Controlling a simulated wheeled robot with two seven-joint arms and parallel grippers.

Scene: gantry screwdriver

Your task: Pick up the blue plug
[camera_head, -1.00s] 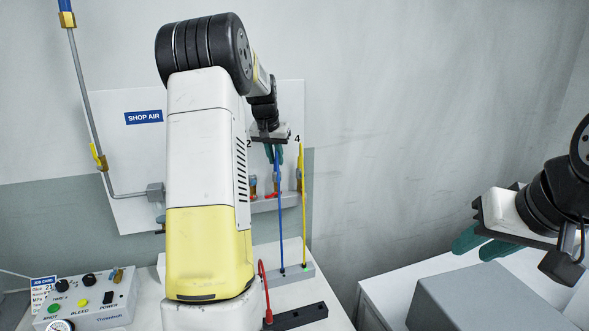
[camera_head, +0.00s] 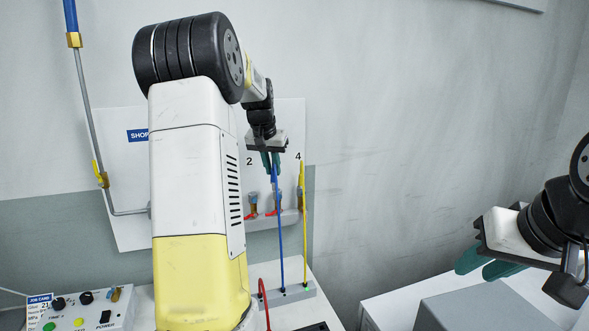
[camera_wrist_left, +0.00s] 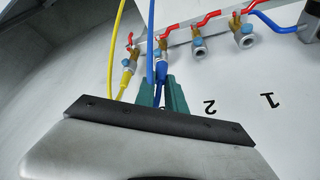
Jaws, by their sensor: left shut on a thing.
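My left gripper (camera_head: 271,168) is in front of the wall panel, its green fingers shut on the blue plug (camera_head: 275,176) at the top of a blue hose (camera_head: 280,235). In the left wrist view the blue plug (camera_wrist_left: 161,72) shows at the fingers (camera_wrist_left: 163,95), in line with the third valve's fitting. I cannot tell whether it touches that fitting. The fingers hide part of the plug. My right gripper (camera_head: 482,268) is at the right, empty, with its two green fingers apart.
A yellow hose (camera_head: 305,230) stands close to the right of the blue one; both reach a grey block (camera_head: 297,294). Valves with red handles (camera_wrist_left: 243,16) line the panel. A control box (camera_head: 88,312) is at lower left, a grey box (camera_head: 485,305) at lower right.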

